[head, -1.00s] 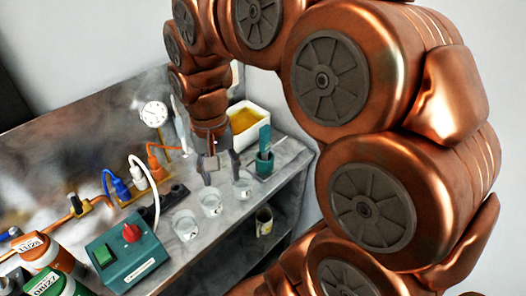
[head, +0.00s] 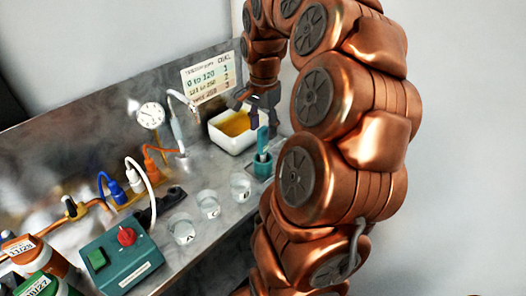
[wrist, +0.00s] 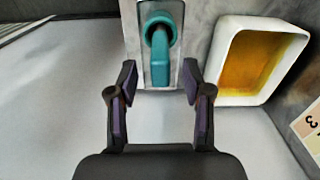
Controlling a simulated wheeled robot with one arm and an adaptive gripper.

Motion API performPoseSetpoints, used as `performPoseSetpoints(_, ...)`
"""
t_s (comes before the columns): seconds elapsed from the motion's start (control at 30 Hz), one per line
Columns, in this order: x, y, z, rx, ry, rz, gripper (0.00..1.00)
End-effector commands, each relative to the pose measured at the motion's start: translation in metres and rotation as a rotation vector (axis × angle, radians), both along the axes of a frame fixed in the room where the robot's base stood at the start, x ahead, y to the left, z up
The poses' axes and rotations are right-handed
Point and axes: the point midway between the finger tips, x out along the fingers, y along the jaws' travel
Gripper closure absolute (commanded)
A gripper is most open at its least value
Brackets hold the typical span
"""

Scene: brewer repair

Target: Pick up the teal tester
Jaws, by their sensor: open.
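The teal tester (head: 262,139) stands upright in a small green-teal holder (head: 263,168) at the right end of the bench. In the wrist view the tester (wrist: 160,58) shows from above, its lower part hidden in the holder (wrist: 171,10). My gripper (head: 258,107) is open and empty, above and slightly beyond the tester in the head view. In the wrist view the fingertips of my gripper (wrist: 160,80) are spread either side of the tester's near end, and I see no contact.
A white tub of amber liquid (head: 217,133) stands close beside the tester. Clear cups (head: 208,204) stand to the left along the bench. A teal box with a red knob (head: 118,262), cables and a gauge (head: 151,116) are further left. A sign (head: 209,80) is on the wall.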

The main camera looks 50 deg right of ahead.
Motion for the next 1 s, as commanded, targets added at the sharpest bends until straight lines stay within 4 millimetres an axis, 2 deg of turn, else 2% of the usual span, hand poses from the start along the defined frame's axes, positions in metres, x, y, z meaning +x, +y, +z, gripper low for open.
performPoseSetpoints(0.23, 0.000, 0.000, -0.012, 0.000, -0.001, 0.001, 0.50)
performPoseSetpoints(0.53, 0.000, 0.001, -0.047, 0.000, -0.001, 0.001, 0.50)
performPoseSetpoints(0.8, 0.000, 0.001, -0.052, -0.001, -0.003, 0.001, 0.50)
performPoseSetpoints(1.0, 0.000, 0.001, -0.051, -0.001, -0.003, 0.002, 0.71)
